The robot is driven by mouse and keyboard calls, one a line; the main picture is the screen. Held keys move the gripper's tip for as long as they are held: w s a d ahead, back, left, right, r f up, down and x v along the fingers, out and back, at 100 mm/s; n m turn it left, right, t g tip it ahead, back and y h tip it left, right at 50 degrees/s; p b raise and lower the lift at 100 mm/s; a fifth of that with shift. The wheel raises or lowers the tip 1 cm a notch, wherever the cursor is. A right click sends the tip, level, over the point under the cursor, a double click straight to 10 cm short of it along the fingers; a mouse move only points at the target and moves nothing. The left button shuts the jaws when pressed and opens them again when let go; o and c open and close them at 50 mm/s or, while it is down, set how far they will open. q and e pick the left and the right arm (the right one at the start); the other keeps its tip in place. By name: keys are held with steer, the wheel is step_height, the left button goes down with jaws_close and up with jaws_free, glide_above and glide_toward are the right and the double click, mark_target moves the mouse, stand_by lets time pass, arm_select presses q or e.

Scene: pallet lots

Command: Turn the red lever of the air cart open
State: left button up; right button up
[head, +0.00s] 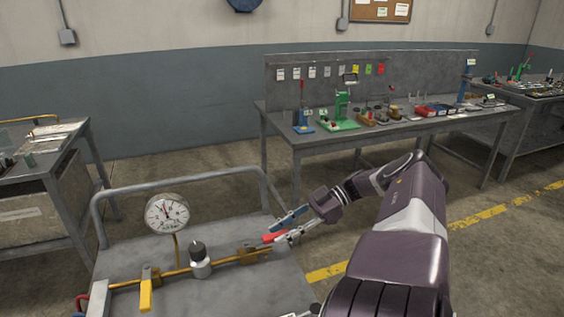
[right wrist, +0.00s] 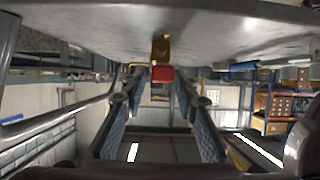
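The air cart (head: 215,292) stands in front of me, with a brass pipe running across its grey top. The red lever (head: 272,237) sits at the right end of this pipe, by a brass valve body (head: 247,255). My right gripper (head: 284,230) reaches in from the right, its fingertips at the lever. In the right wrist view the red lever (right wrist: 162,74) shows end-on between the tips of the two blue-padded fingers, below the brass body (right wrist: 160,49). The fingers are apart, with a visible gap on both sides of the lever. My left gripper is not in view.
The cart also carries a round gauge (head: 167,213), a black-topped regulator (head: 199,258) and a yellow lever (head: 145,293). A grey handle rail (head: 180,180) runs along its far side. A workbench (head: 400,127) with several tools stands behind, and another table (head: 45,170) at left.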

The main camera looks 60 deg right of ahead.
steer(key=shift+o, duration=0.4)
steer(key=v, duration=0.7)
steer(key=shift+d, duration=0.15)
steer(key=shift+s+r, duration=0.1)
steer(key=shift+s, duration=0.05)
steer(key=shift+s, duration=0.1)
stand_by(0.3)
